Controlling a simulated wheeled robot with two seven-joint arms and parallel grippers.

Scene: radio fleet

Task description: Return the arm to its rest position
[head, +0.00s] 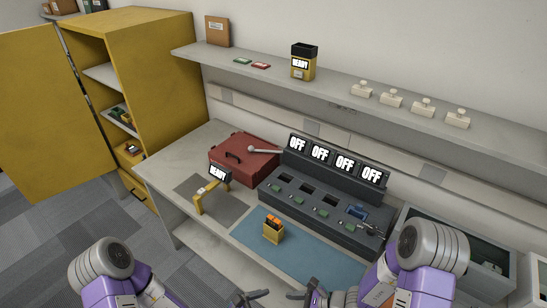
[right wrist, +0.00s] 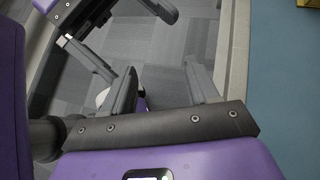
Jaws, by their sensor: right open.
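My right arm (head: 430,245) is folded in at the lower right of the head view. Its gripper (head: 314,293) is at the bottom edge, partly cut off. In the right wrist view my right gripper (right wrist: 163,70) is open with nothing between its fingers, over the grey floor beside the bench edge. My left arm (head: 102,260) comes in at the lower left. My left gripper (head: 252,297) is at the bottom edge, close to the right one. Its spread, empty fingers also show at the upper left of the right wrist view (right wrist: 122,38).
A yellow holder with orange items (head: 273,231) stands on the blue mat (head: 315,262). Behind it is a dark charger (head: 325,205) with several OFF displays. A yellow cabinet (head: 150,60) stands left.

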